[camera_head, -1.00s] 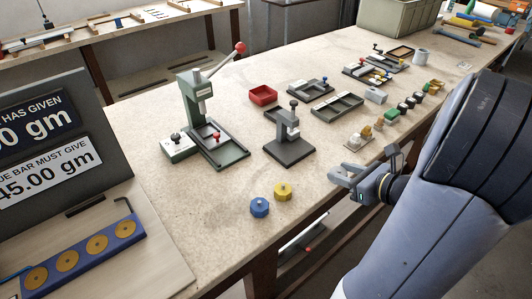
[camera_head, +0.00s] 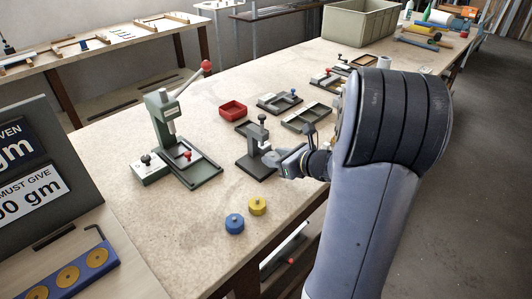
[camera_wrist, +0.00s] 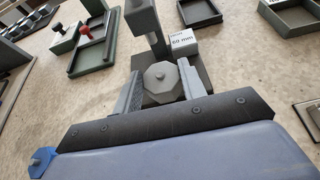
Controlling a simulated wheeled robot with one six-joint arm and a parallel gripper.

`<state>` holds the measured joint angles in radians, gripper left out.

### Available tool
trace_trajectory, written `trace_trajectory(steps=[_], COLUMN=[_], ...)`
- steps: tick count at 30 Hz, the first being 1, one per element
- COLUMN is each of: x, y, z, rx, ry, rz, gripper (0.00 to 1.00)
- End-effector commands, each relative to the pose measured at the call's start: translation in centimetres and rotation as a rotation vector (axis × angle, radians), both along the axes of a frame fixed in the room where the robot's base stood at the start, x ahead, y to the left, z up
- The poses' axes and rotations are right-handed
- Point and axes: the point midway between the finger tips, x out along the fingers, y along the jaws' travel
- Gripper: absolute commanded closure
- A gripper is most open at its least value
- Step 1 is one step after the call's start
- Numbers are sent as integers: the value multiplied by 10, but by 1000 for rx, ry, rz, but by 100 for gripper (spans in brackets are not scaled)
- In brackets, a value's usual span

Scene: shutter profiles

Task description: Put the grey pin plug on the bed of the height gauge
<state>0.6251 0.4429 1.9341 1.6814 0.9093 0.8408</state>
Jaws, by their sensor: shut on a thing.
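The grey pin plug (camera_wrist: 162,80) is an eight-sided grey piece between the fingers of my gripper (camera_wrist: 160,88) in the wrist view. My gripper is shut on it. In the head view my gripper (camera_head: 283,162) is at the right side of the dark grey height gauge (camera_head: 257,133), and the plug is hard to make out there. The wrist view shows the gauge's column (camera_wrist: 143,18) just beyond the plug and part of its dark bed (camera_wrist: 201,72) around it. I cannot tell whether the plug touches the bed.
A block marked 60 mm (camera_wrist: 184,42) is by the gauge. A blue plug (camera_head: 234,223) and a yellow plug (camera_head: 257,206) stand nearer. A green lever press (camera_head: 165,120) is left. A red tray (camera_head: 233,109) and grey trays (camera_head: 306,117) lie behind.

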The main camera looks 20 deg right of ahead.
Motion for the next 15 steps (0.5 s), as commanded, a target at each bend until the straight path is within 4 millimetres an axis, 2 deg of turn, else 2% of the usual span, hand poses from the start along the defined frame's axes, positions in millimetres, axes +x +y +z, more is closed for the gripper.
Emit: trace_trajectory(steps=[5, 11, 12, 15], x=[11, 41, 39, 38], y=[5, 18, 17, 16], z=[1, -1, -11, -16], rx=[-1, 1, 2, 2], ry=[-1, 1, 4, 1], rz=[3, 4, 1, -1], gripper=[88, 88, 88, 88])
